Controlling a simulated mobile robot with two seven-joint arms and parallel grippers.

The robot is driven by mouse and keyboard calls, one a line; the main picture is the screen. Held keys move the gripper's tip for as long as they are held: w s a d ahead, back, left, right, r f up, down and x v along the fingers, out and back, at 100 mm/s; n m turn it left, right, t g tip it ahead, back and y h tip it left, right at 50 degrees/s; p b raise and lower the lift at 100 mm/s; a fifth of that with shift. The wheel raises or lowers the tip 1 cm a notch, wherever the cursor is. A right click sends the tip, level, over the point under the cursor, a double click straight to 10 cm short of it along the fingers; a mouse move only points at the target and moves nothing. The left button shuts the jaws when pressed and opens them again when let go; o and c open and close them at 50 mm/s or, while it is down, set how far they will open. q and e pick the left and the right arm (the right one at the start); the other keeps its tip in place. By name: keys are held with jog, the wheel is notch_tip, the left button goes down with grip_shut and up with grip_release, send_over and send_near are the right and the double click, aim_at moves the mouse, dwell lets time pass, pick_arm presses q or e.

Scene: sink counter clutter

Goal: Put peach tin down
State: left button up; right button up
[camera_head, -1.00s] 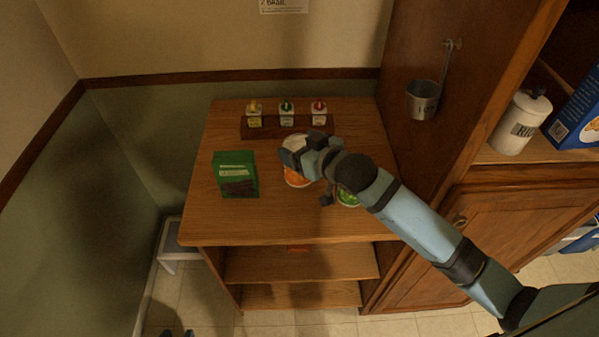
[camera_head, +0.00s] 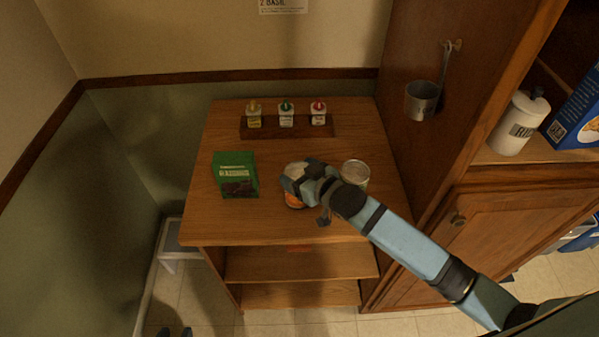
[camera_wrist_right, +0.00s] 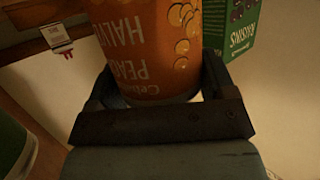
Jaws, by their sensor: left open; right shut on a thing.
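The peach tin (camera_head: 294,204) has an orange label and is mostly covered by my right gripper (camera_head: 300,186) in the head view. In the right wrist view the tin (camera_wrist_right: 150,45) fills the space between the fingers of my right gripper (camera_wrist_right: 160,88), which is shut on it. The tin is over the middle of the wooden table top (camera_head: 240,222); whether its base touches the wood is hidden. My left gripper (camera_head: 175,332) shows only as dark tips at the bottom edge, open and away from the table.
A green raisins box (camera_head: 235,174) stands to the left of the tin. Another can (camera_head: 355,172) with some green stands close on the right, partly behind my arm. A rack (camera_head: 287,128) with three small bottles is at the back. The table's front left is clear.

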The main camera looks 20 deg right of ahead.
jog(key=o, duration=1.6)
jog(key=shift+f, duration=0.1)
jog(key=shift+c, duration=0.2)
jog(key=b+v, duration=0.1)
jog(key=v, duration=1.1)
